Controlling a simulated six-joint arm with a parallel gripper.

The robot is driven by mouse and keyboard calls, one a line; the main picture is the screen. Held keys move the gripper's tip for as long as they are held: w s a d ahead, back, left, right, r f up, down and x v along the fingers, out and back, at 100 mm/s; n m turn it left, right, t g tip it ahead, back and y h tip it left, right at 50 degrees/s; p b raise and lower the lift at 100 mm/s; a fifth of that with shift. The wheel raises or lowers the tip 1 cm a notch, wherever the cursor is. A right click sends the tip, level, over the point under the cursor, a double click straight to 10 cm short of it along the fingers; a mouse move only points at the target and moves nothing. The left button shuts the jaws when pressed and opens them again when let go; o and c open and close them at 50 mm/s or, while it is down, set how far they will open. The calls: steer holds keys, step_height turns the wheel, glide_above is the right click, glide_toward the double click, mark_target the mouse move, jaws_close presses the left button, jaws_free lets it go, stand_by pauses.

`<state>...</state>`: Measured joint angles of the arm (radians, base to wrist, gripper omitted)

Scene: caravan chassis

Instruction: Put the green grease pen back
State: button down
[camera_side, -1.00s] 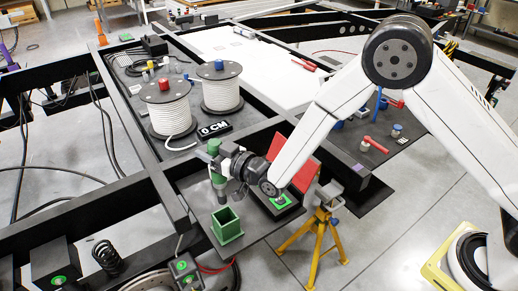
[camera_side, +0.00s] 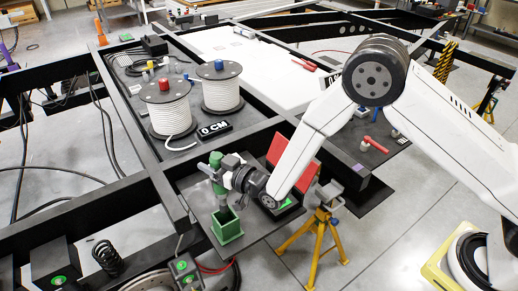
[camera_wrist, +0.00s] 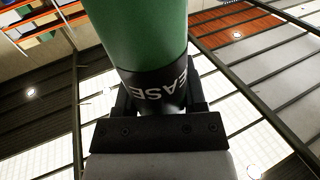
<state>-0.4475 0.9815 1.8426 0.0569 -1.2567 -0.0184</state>
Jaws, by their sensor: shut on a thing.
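The green grease pen (camera_side: 216,161) is upright in my gripper (camera_side: 222,184). In the wrist view its green body (camera_wrist: 140,35) rises from a dark band with the white letters "EASE", between my fingers (camera_wrist: 158,100). My gripper is shut on the pen. The green square holder (camera_side: 227,234) stands on the dark plate just below. The pen's grey lower end is at the holder's open top; I cannot tell whether it has entered.
A red open lid (camera_side: 297,160) stands beside my wrist, with a green-topped block partly hidden. Two white cable reels (camera_side: 168,108) and the 0 CM sign (camera_side: 214,129) stand behind. Black chassis beams (camera_side: 165,192) border the plate. A yellow stand (camera_side: 318,230) is at right.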

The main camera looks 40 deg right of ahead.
mark_target(217, 188)
steer(key=shift+f, duration=4.25)
steer(key=shift+f, duration=0.1)
steer(key=shift+c, duration=0.3)
jaws_free()
steer(key=shift+f, duration=0.1)
steer(key=shift+s, duration=0.1)
steer(key=shift+v, duration=3.75)
steer(key=shift+d, duration=0.1)
